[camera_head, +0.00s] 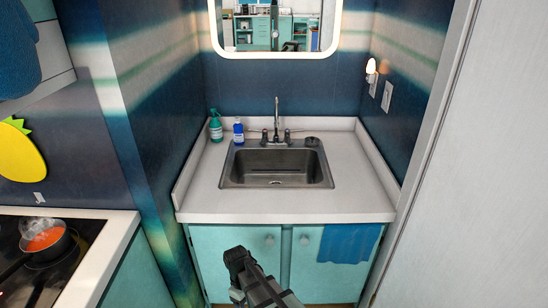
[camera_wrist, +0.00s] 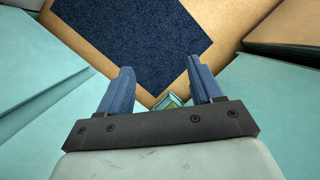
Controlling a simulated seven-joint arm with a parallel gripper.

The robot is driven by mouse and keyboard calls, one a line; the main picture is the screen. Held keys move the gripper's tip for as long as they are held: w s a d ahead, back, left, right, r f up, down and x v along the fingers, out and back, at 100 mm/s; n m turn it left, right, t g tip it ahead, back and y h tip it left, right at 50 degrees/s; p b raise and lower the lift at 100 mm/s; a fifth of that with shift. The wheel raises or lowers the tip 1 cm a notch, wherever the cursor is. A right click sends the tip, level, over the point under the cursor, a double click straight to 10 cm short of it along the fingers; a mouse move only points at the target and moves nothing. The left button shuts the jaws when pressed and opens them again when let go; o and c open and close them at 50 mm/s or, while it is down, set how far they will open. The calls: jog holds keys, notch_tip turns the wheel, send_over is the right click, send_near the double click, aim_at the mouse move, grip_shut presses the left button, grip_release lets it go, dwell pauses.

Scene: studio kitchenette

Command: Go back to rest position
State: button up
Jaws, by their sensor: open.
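My gripper (camera_head: 236,262) shows at the bottom middle of the head view, in front of the teal cabinet under the sink. In the wrist view my gripper (camera_wrist: 165,88) has its two blue fingers spread apart with nothing between them. Beyond the fingers lie a wooden floor and a dark blue mat (camera_wrist: 130,45). A small green item (camera_wrist: 168,101) shows low between the fingers, partly hidden by the gripper body; I cannot tell what it is.
The counter (camera_head: 200,200) holds a steel sink (camera_head: 275,167), a green bottle (camera_head: 215,127) and a blue bottle (camera_head: 238,131). A blue towel (camera_head: 349,243) hangs on the cabinet. A pot (camera_head: 46,240) stands on the stove at left. A wall closes the right side.

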jog(key=s+d+f+m+g, duration=0.1)
jog(key=s+d+f+m, duration=0.2)
jog(key=s+d+f, duration=0.4)
jog(key=s+d+f+m+g, duration=0.1)
jog(key=s+d+f+m, duration=0.3)
jog(key=d, duration=0.6)
jog(key=s+d+f+m+g+y, duration=0.1)
jog(key=s+d+f+m, duration=0.1)
jog(key=s, duration=0.5)
jog(key=s+d+f+m+g, duration=0.1)
jog(key=s+d+f+m, duration=0.1)
jog(key=s+d+f, duration=0.3)
jog(key=shift+s+d+f+y, duration=0.2)
jog(key=shift+s+d+y, duration=0.2)
jog(key=shift+s+d, duration=0.5)
